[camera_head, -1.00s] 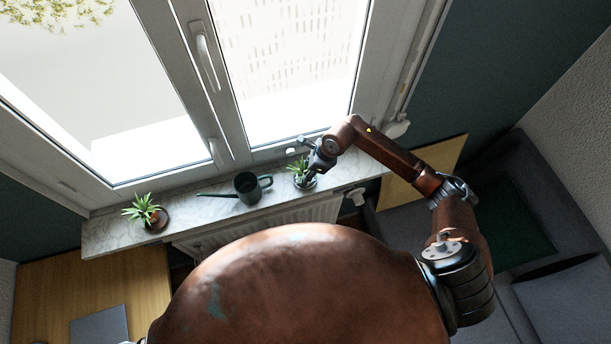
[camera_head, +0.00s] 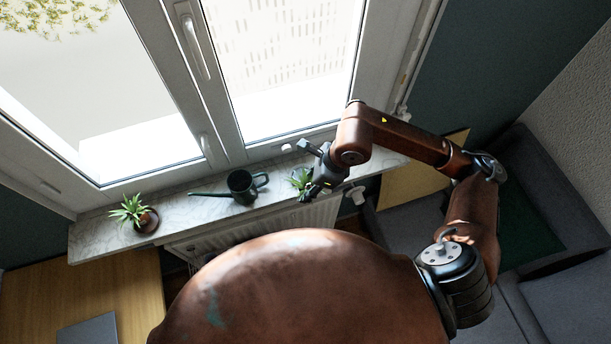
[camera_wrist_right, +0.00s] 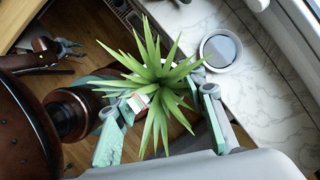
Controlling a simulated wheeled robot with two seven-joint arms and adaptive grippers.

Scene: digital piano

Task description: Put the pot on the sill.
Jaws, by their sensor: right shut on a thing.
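The potted plant has spiky green leaves (camera_wrist_right: 160,82) that fill the middle of the right wrist view and hide most of its pot. In the head view its leaves (camera_head: 300,179) show beside my right gripper (camera_head: 325,178), near the front edge of the pale marble sill (camera_head: 180,205). My right gripper is shut on this pot, with a finger on each side in the wrist view. There, wooden floor shows below the plant, with the sill (camera_wrist_right: 265,95) to the right. A jointed claw, apparently my left gripper (camera_wrist_right: 72,50), shows small at the upper left.
A dark watering can (camera_head: 242,187) stands on the sill, left of the held plant. Another potted plant (camera_head: 133,213) stands at the sill's left end. A round, pale-rimmed vessel (camera_wrist_right: 220,48) is on the sill in the wrist view. The window (camera_head: 280,70) rises behind.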

